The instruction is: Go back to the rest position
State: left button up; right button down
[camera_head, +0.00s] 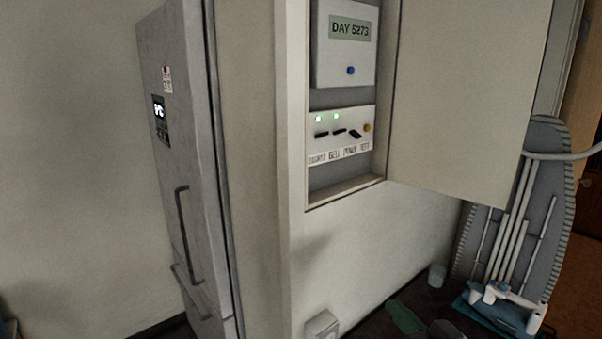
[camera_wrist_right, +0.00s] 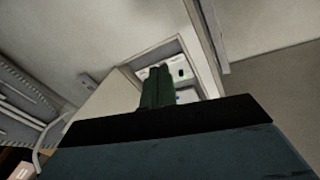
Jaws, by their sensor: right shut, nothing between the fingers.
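My right gripper (camera_head: 404,317) shows low in the head view, its green fingers near the bottom edge, below the wall cabinet. In the right wrist view the green fingers (camera_wrist_right: 155,88) are together with nothing between them, and the open cabinet (camera_wrist_right: 178,58) lies beyond them. They look apart from everything around. My left gripper is not in view.
An open wall cabinet (camera_head: 345,190) holds a panel with switches and green lights (camera_head: 340,135); its door (camera_head: 465,90) swings out right. A tall grey fridge (camera_head: 180,130) stands left. An ironing board (camera_head: 550,190) leans at right. A small box (camera_head: 322,325) sits low on the wall.

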jog(key=s+f+n+g+h, duration=0.2)
jog(key=s+f+g, duration=0.6)
jog(key=s+f, duration=0.4)
jog(key=s+d+f+m+g+h, duration=0.1)
jog(key=s+d+f+g+h, duration=0.25)
jog(key=s, duration=0.35)
jog(key=s+d+f+g+h, duration=0.2)
jog(key=s+f, duration=0.2)
jog(key=s, duration=0.2)
notch_tip(320, 180, down, 32)
jog(key=s+g+b, duration=0.1)
jog(key=s+b, duration=0.1)
jog(key=b, duration=0.5)
jog(key=s+d+f+b, duration=0.1)
jog(key=s+f+b, duration=0.2)
jog(key=s+f, duration=0.5)
jog(key=s+d+f+g+b, duration=0.1)
jog(key=s+f+b, duration=0.2)
jog(key=s+f, duration=0.5)
notch_tip(320, 180, down, 4)
jog(key=shift+d+f, duration=0.2)
jog(key=shift+d, duration=0.15)
jog(key=shift+g, duration=0.25)
